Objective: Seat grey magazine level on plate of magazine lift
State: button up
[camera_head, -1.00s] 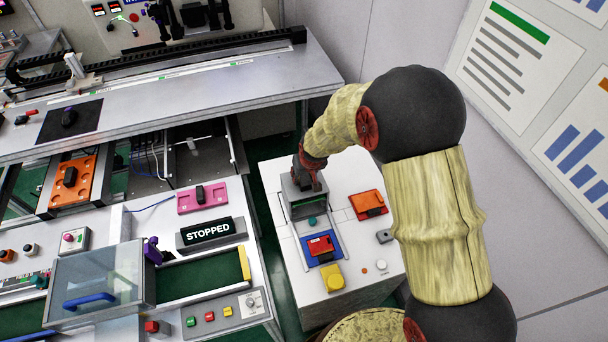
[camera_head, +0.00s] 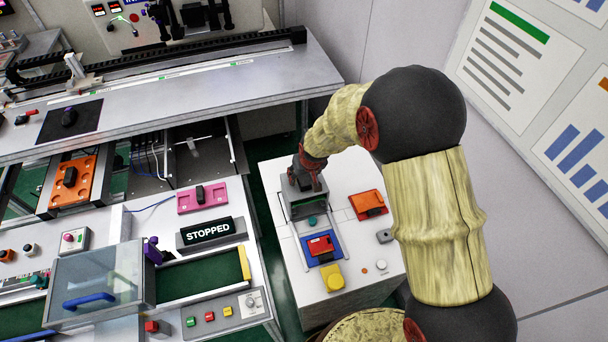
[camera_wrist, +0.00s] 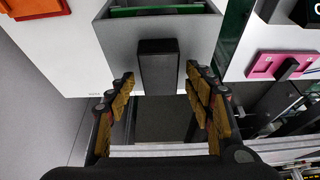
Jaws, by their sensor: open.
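The grey magazine (camera_wrist: 118,36) is an open-topped box with green inside, at the top of the wrist view. A black block-shaped handle (camera_wrist: 159,66) stands out from its near wall. My gripper (camera_wrist: 160,78) is open, with one finger on each side of the handle's near end and gaps visible on both sides. In the head view my gripper (camera_head: 307,182) is at the back of the grey box on the white cabinet (camera_head: 275,165) and partly covers it. The lift plate under the magazine is hidden, so I cannot tell whether the magazine sits level.
A red part on a blue tray (camera_head: 323,248), a yellow block (camera_head: 332,277) and an orange tray (camera_head: 368,204) share the cabinet top. A pink tray (camera_head: 203,197) and a STOPPED display (camera_head: 211,235) are on the bench to the left.

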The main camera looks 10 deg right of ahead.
jog(key=s+d+r, duration=0.3)
jog(key=s+r, duration=0.2)
jog(key=r, duration=0.4)
jog(key=s+d+r+m, duration=0.1)
jog(key=s+d+r, duration=0.1)
jog(key=s+r, duration=0.5)
jog(key=s+d+r, duration=0.3)
jog(key=s+r, duration=0.1)
jog(key=r, duration=0.6)
jog(key=s+d+r, duration=0.2)
jog(key=s, duration=0.6)
jog(key=s+d+r+m+t, duration=0.1)
jog(key=s+d+r, duration=0.1)
jog(key=s, duration=0.6)
jog(key=shift+s+d+r+h+p, duration=0.2)
jog(key=shift+d+r+h+p, duration=0.15)
jog(key=shift+r, duration=0.25)
notch_tip(320, 180, down, 8)
jog(key=b, duration=0.8)
jog(key=shift+f, duration=0.25)
